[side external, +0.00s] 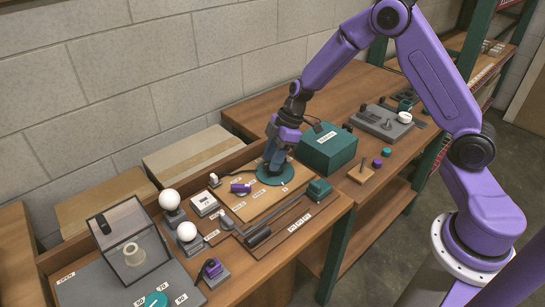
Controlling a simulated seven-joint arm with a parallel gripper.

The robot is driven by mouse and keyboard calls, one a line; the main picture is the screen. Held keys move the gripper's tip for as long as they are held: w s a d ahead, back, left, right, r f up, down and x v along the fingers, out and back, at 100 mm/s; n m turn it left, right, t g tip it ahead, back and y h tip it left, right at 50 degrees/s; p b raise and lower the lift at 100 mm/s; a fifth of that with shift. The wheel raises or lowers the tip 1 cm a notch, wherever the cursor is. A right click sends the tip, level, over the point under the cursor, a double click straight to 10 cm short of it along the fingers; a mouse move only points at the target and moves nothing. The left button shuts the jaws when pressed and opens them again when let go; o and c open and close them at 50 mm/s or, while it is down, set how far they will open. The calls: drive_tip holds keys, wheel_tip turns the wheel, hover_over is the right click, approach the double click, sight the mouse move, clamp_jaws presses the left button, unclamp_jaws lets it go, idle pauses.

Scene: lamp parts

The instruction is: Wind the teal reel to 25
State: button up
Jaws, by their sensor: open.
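A flat round teal disc, which looks like the teal reel (287,176), lies on a light wooden board (262,204) in the middle of the bench. Small white labels sit on the board near it; their text is too small to read. My gripper (273,165) points down right over the disc, with its fingers at or just above its middle. The gripper is open. The fingers and the arm hide the disc's centre and back edge, and I cannot tell whether they touch it.
A teal box (328,148) stands close right of my gripper. White balls (169,199), a purple part (241,188) and a dark cylinder (257,238) lie to the left and front. A clear case (131,245) and a teal dial (156,300) are at the lower left.

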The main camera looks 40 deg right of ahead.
drive_tip(key=shift+a+f, duration=0.1)
drive_tip(key=shift+f, duration=0.05)
clamp_jaws()
drive_tip(key=shift+m, duration=0.3)
drive_tip(key=m+t, duration=0.1)
drive_tip(key=m, duration=0.1)
drive_tip(key=m+h, duration=0.1)
drive_tip(key=m, duration=0.2)
drive_tip(key=shift+w+m+t, duration=0.15)
drive_tip(key=shift+m+t, duration=0.15)
drive_tip(key=shift+t, duration=0.1)
drive_tip(key=shift+d+m+t+h, duration=0.15)
drive_tip(key=shift+m+h, duration=0.25)
drive_tip(key=shift+m, duration=0.45)
drive_tip(key=shift+d+m+t+h, duration=0.15)
drive_tip(key=shift+m+h, duration=0.25)
drive_tip(key=shift+m, duration=0.45)
drive_tip(key=shift+m+h, duration=0.6)
drive_tip(key=shift+m, duration=1)
unclamp_jaws()
drive_tip(key=shift+w, duration=0.1)
